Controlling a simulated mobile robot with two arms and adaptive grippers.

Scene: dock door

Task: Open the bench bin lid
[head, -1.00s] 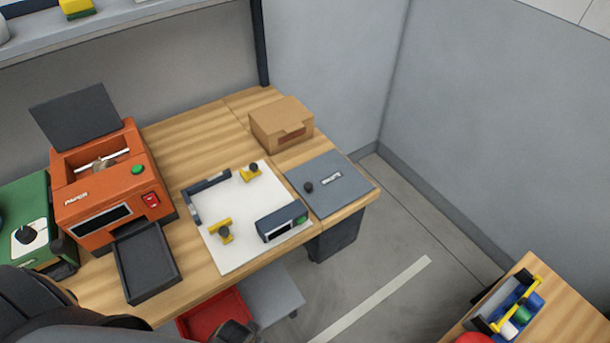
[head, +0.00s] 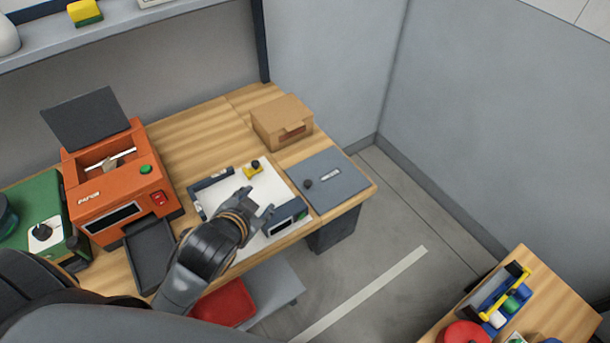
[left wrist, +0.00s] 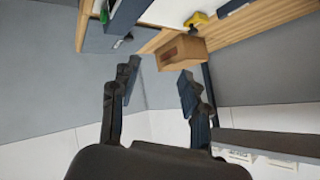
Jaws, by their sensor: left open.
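The bench bin lid (head: 340,178) is a flat grey-blue panel set into the right end of the wooden bench. It lies closed, with a dark round knob (head: 308,184) near its left edge and a small pale label. A dark bin body (head: 335,232) shows below the bench edge. My left gripper (head: 258,203) is open and empty above the white board, left of the lid and apart from the knob. In the left wrist view its spread fingers (left wrist: 158,84) have nothing between them; a grey panel, seemingly the lid (left wrist: 103,40), shows at upper left. My right gripper is not in view.
A cardboard box (head: 282,122) stands behind the lid. The white board (head: 228,190) carries yellow clamps and a dark device (head: 284,219). An orange printer (head: 118,185) stands left. A red bin (head: 224,304) is below the bench. A second table (head: 560,300) stands lower right.

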